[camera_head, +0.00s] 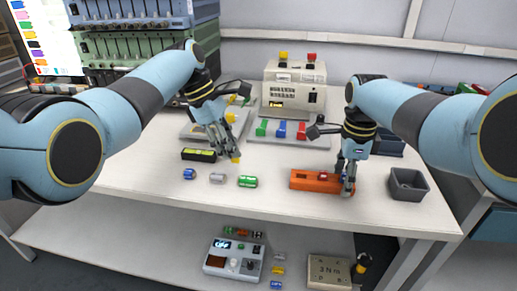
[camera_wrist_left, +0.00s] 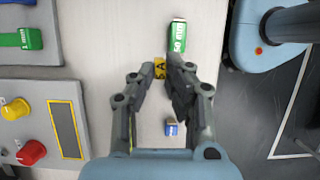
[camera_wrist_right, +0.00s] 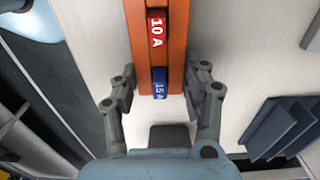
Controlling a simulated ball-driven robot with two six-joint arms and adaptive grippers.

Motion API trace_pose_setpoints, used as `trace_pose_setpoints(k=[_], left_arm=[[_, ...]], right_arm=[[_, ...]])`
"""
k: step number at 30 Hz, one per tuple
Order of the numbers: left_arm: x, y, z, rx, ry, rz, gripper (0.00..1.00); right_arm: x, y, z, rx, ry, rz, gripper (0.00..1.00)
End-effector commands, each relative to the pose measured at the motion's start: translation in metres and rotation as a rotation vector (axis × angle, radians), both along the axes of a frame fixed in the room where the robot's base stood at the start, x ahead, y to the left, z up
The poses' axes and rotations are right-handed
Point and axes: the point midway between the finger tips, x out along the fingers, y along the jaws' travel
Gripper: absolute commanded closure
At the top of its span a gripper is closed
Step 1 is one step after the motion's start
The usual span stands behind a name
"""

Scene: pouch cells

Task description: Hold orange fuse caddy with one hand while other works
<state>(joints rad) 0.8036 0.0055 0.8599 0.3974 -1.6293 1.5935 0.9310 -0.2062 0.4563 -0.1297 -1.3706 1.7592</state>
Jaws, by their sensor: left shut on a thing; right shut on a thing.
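The orange fuse caddy (camera_head: 308,181) lies on the white table. My right gripper (camera_head: 346,182) is shut on its right end, with its fingers (camera_wrist_right: 160,92) on either side in the right wrist view. There the caddy (camera_wrist_right: 176,50) holds a red 10 A fuse (camera_wrist_right: 157,28) and a blue 15 A fuse (camera_wrist_right: 160,82). My left gripper (camera_head: 231,152) is shut on a yellow fuse (camera_head: 235,160), left of the caddy. The yellow fuse (camera_wrist_left: 159,68) shows between the fingertips in the left wrist view. Blue (camera_head: 189,174), white (camera_head: 217,178) and green (camera_head: 248,181) fuses lie on the table.
A grey bin (camera_head: 408,186) stands right of the caddy. A cream device (camera_head: 294,90) and a base with green, blue and red blocks (camera_head: 282,130) stand behind. A black-and-yellow bar (camera_head: 198,155) lies at left. The front strip of table is clear.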

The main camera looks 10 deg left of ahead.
Motion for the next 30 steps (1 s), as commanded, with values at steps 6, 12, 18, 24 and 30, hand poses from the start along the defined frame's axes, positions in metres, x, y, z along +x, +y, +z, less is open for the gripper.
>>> trace_pose_setpoints(k=[6, 12, 18, 24, 30], left_arm=[[0.000, 0.019, 0.000, 0.000, 0.000, 0.001, 1.00], [0.000, 0.021, 0.000, -0.001, 0.000, 0.000, 1.00], [0.000, 0.020, 0.000, 0.000, 0.000, 0.000, 1.00], [0.000, 0.020, 0.000, 0.000, 0.000, 0.000, 1.00], [0.000, 0.020, 0.000, 0.000, 0.000, 0.000, 1.00]], right_arm=[[0.000, 0.000, 0.000, 0.000, 0.000, 0.000, 0.88], [0.000, 0.000, 0.000, -0.001, 0.000, 0.000, 0.88], [0.000, 0.000, 0.000, 0.000, -0.001, 0.000, 0.42], [0.000, 0.000, 0.000, 0.000, -0.001, 0.000, 0.28], [0.001, 0.000, 0.001, 0.000, -0.001, 0.000, 0.28]])
